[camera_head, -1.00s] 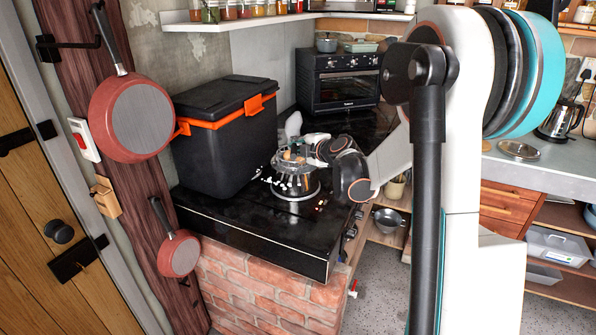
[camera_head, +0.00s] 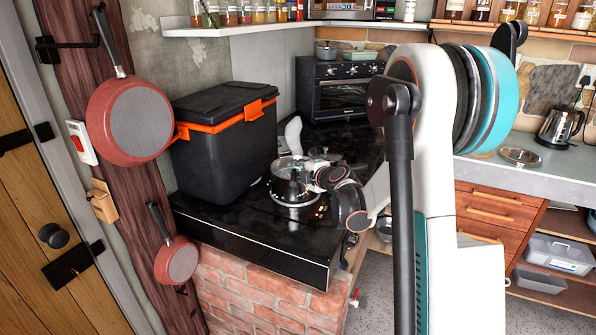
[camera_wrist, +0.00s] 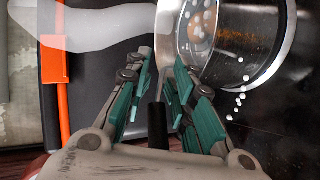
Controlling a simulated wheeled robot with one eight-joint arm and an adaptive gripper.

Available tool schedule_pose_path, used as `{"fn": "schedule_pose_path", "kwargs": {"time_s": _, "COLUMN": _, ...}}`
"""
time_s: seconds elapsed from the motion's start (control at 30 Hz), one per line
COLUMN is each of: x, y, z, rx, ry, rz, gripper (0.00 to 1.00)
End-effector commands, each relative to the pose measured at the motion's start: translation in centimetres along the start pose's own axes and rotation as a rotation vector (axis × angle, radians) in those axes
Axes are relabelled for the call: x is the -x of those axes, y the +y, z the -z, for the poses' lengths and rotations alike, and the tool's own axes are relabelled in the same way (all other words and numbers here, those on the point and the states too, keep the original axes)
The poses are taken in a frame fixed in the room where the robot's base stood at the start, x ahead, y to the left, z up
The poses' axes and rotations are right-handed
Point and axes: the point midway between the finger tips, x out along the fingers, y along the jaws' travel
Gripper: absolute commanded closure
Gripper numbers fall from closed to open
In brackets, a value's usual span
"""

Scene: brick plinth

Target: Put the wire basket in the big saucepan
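The big saucepan (camera_head: 289,190) is a shiny metal pot on the black hob; its curved rim shows in the wrist view (camera_wrist: 277,66). The wire basket (camera_head: 288,164) is at the top of the saucepan. Its wires are too small to make out, and I cannot tell how deep it sits. My gripper (camera_head: 329,177) is just right of the saucepan. In the wrist view my gripper's teal fingers (camera_wrist: 163,75) close in around a dark handle (camera_wrist: 157,125) that leads towards the basket's metal rim. The fingers partly hide the handle.
A black cool box (camera_head: 224,145) with orange latches stands left of the saucepan, close to it. A toaster oven (camera_head: 345,90) stands behind. The hob's front left surface (camera_head: 225,222) is clear. Red pans (camera_head: 130,122) hang on the post at left.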

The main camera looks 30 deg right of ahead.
Motion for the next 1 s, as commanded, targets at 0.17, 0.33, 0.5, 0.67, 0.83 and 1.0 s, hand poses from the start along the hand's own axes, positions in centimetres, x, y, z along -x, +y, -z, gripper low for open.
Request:
{"fn": "schedule_pose_path", "kwargs": {"time_s": 0.17, "x": 0.0, "y": 0.0, "z": 0.0, "rx": 0.0, "ry": 0.0, "rz": 0.0, "gripper": 0.76}}
{"fn": "schedule_pose_path", "kwargs": {"time_s": 0.33, "x": 0.4, "y": 0.1, "z": 0.0, "rx": 0.0, "ry": -0.001, "rz": 0.0, "gripper": 0.76}}
{"fn": "schedule_pose_path", "kwargs": {"time_s": 0.5, "x": 2.7, "y": 0.2, "z": -0.1, "rx": -0.002, "ry": -0.003, "rz": -0.001, "gripper": 0.76}}
{"fn": "schedule_pose_path", "kwargs": {"time_s": 0.67, "x": 6.1, "y": 0.3, "z": -0.1, "rx": -0.002, "ry": -0.002, "rz": -0.001, "gripper": 0.76}}
{"fn": "schedule_pose_path", "kwargs": {"time_s": 0.83, "x": 9.3, "y": 0.2, "z": -0.1, "rx": -0.001, "ry": -0.002, "rz": 0.0, "gripper": 0.76}}
{"fn": "schedule_pose_path", "kwargs": {"time_s": 1.0, "x": 11.3, "y": 0.1, "z": 0.0, "rx": -0.001, "ry": -0.001, "rz": 0.0, "gripper": 0.76}}
